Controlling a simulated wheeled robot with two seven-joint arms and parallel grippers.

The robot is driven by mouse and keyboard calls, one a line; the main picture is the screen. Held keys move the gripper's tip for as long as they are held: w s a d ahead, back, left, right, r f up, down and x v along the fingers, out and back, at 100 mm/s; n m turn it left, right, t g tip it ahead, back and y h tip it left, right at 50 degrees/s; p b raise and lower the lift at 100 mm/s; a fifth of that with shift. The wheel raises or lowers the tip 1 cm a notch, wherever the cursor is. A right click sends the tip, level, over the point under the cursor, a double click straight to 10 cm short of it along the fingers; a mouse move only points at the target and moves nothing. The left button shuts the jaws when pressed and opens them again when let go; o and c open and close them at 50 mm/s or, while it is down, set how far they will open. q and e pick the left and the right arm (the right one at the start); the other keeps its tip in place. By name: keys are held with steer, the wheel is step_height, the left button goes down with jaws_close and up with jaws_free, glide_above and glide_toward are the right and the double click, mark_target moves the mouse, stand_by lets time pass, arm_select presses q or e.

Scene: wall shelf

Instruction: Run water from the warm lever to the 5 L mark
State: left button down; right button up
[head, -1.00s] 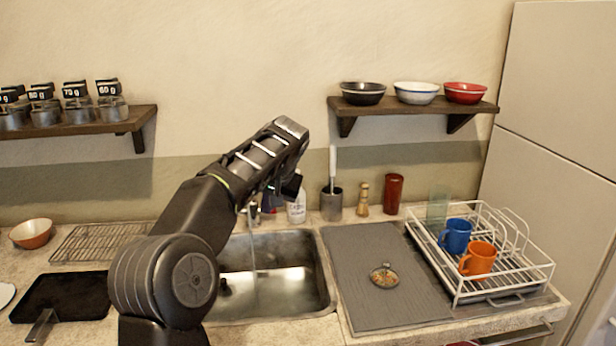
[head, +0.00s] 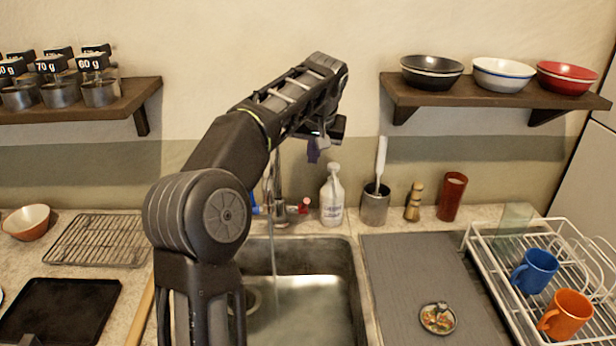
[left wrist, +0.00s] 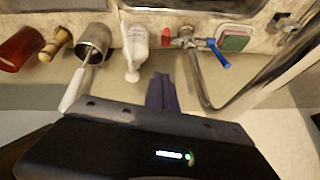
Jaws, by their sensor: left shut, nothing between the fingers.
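The tap (head: 279,190) stands behind the metal sink (head: 345,283), with a red lever (head: 303,205) on its right and a blue lever (head: 256,208) on its left. The left wrist view shows the red lever (left wrist: 166,37) and blue lever (left wrist: 219,55) too. A thin water stream (head: 273,262) falls from the tap into the sink. The basin floor looks pale and shiny; I cannot make out a 5 L mark. My left gripper (head: 313,153) is shut and empty, above the tap and apart from both levers. Its purple fingers (left wrist: 162,92) show in the wrist view. My right gripper is out of view.
A white bottle (head: 332,198) and a metal utensil pot (head: 375,205) stand right of the tap. A grey mat (head: 415,275) and white dish rack (head: 490,262) lie to the right. Shelves (head: 460,92) hang above on both sides. My left arm hides part of the sink.

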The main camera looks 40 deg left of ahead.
arm_select(q)
steer(key=f, duration=0.3)
steer(key=a+f+p, duration=0.1)
steer(key=f, duration=0.3)
steer(key=a+f, duration=0.1)
steer(key=f, duration=0.3)
steer(key=shift+w+p, duration=0.15)
steer(key=shift+p, duration=0.25)
stand_by(0.3)
